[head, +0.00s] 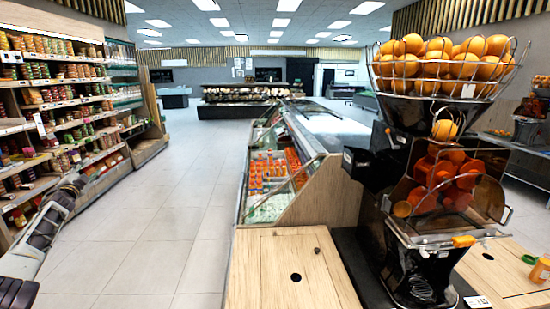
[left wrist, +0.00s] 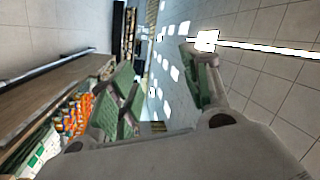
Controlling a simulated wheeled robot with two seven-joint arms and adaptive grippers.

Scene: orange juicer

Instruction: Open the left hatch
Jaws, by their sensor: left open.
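The left hatch (head: 270,275) is a light wooden panel, lying flat in the counter top left of the juicer in the head view. It has a dark round hole (head: 296,277) and a small dark knob (head: 317,250) near its far right side. My left gripper (head: 76,181) is at the far left of the head view, over the aisle and well apart from the hatch. In the left wrist view its two green-padded fingers (left wrist: 160,70) stand apart with nothing between them. The hatch cannot be made out in that view. My right gripper is not in view.
The orange juicer (head: 415,190) stands right of the hatch, with a wire basket of oranges (head: 440,65) on top. A second wooden panel (head: 490,270) and an orange-coloured container (head: 540,271) are at right. A chilled display (head: 265,180) lies behind. The aisle floor is clear.

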